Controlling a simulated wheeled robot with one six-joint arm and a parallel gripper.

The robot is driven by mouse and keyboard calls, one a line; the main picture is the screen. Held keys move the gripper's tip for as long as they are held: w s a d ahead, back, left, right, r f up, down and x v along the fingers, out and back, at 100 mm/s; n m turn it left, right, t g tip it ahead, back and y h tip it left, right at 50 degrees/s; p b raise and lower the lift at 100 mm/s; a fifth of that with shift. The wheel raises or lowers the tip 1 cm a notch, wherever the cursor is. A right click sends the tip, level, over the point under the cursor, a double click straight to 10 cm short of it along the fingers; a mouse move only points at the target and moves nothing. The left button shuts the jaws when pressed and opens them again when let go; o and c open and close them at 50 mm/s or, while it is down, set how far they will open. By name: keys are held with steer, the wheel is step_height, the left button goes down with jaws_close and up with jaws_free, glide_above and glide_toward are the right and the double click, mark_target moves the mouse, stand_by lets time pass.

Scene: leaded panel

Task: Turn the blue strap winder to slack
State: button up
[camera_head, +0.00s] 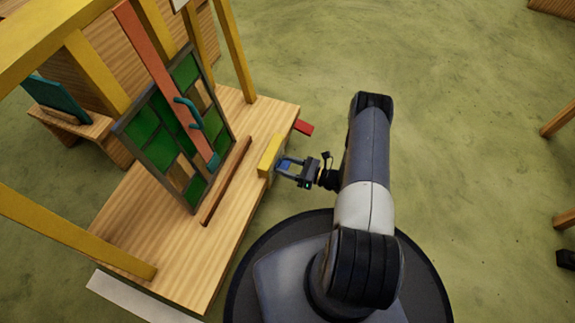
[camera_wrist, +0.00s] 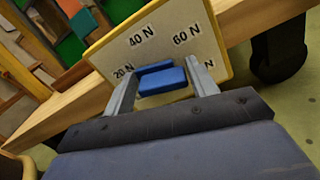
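The blue strap winder (camera_wrist: 162,82) sits in front of a pale dial plate with a yellow rim (camera_wrist: 210,42). The plate reads 20 N, 40 N and 60 N, with another label partly hidden at the right. My gripper (camera_wrist: 163,75) has one finger on each side of the winder, and both fingers appear to touch it. Which mark the winder points to cannot be told. In the camera_head view my gripper (camera_head: 290,167) is at the yellow-edged plate (camera_head: 269,155) on the front edge of the wooden bench (camera_head: 172,255), with a bit of blue between its fingers.
A green leaded panel (camera_head: 146,124) leans on the bench, with a red bar (camera_head: 150,62) and a teal handle (camera_head: 190,112) across it. A brown strip (camera_head: 226,180) lies before it. Yellow posts (camera_head: 70,236) stand around. Green floor is open at right.

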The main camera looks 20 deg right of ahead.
steer(key=shift+w+d, duration=0.1)
steer(key=c, duration=0.4)
steer(key=shift+n, duration=0.3)
steer(key=n, duration=0.3)
steer(key=shift+n, duration=0.4)
steer(key=shift+d+n, duration=0.1)
steer(key=shift+n, duration=2.1)
steer(key=shift+r, duration=0.1)
steer(key=o, duration=0.7)
steer(key=shift+o, duration=0.7)
